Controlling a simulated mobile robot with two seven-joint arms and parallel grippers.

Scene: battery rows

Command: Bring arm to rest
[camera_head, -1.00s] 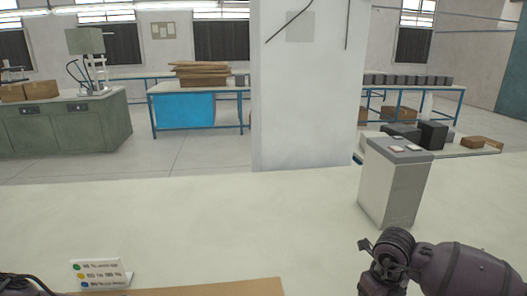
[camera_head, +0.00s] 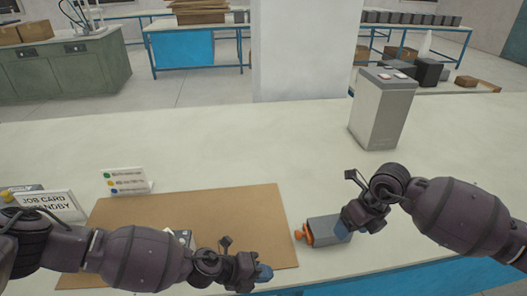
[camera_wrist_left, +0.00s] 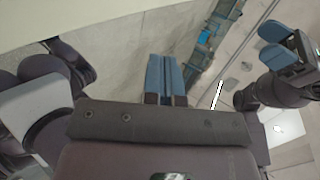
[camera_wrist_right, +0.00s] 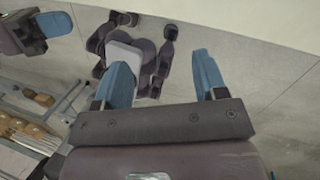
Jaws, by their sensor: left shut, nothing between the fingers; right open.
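My left gripper (camera_head: 262,272) hangs over the front edge of the brown mat, its arm crossing the mat from the left. Its blue fingers are shut on nothing, pressed together in the left wrist view (camera_wrist_left: 166,78). My right gripper (camera_head: 368,224) is at the front of the bench, right of the mat. In the right wrist view (camera_wrist_right: 163,80) its blue fingers stand apart with nothing held. A grey block with an orange end (camera_head: 325,231) lies at the mat's right edge, beside the right gripper; I cannot tell whether they touch.
The brown mat (camera_head: 235,205) lies on the pale bench (camera_head: 230,150). A job card sign (camera_head: 48,202) and a colour-dot sign (camera_head: 127,183) stand at the left. A tall grey box (camera_head: 382,112) stands at the back right. A small object (camera_head: 181,238) is partly hidden by my left arm.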

